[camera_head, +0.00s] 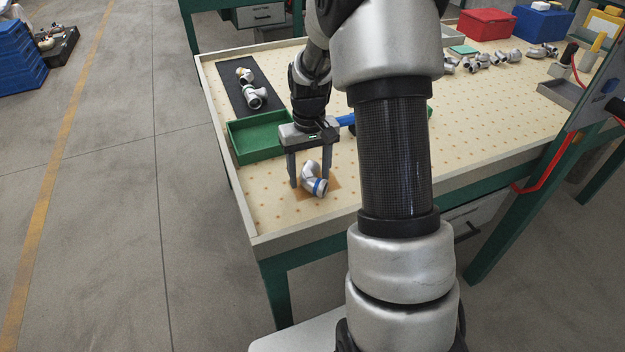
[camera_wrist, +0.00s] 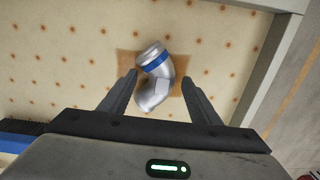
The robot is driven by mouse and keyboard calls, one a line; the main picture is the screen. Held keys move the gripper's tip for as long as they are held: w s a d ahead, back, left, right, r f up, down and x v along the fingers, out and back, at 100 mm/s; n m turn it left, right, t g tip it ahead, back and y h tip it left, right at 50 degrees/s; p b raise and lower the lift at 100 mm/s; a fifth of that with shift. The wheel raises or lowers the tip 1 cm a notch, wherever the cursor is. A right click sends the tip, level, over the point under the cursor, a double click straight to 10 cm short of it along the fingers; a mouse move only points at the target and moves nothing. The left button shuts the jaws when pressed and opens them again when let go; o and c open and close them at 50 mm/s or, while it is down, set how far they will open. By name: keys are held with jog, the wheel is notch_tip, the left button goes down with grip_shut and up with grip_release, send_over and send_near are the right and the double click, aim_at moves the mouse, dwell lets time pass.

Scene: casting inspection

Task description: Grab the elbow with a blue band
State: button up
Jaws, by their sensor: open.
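The elbow (camera_head: 312,180) is a silver metal pipe bend with a blue band. It lies on a brown square patch (camera_head: 334,186) near the table's front left corner. In the wrist view the elbow (camera_wrist: 156,80) sits between the two fingers, its banded end toward the top of the picture. My gripper (camera_head: 308,182) points down over it with one finger on each side. My gripper (camera_wrist: 157,82) is open, and a gap shows between each finger and the elbow in the wrist view. Whether the fingertips touch the table cannot be told.
A green tray (camera_head: 262,151) stands just behind my gripper. Beyond it, a dark mat (camera_head: 236,98) holds several metal fittings. More fittings (camera_head: 490,60) lie at the back right, near a red bin (camera_head: 487,24) and a blue bin (camera_head: 543,24). The table has a raised rim (camera_head: 300,229).

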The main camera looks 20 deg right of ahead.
jog(key=shift+r, duration=0.1)
grip_shut()
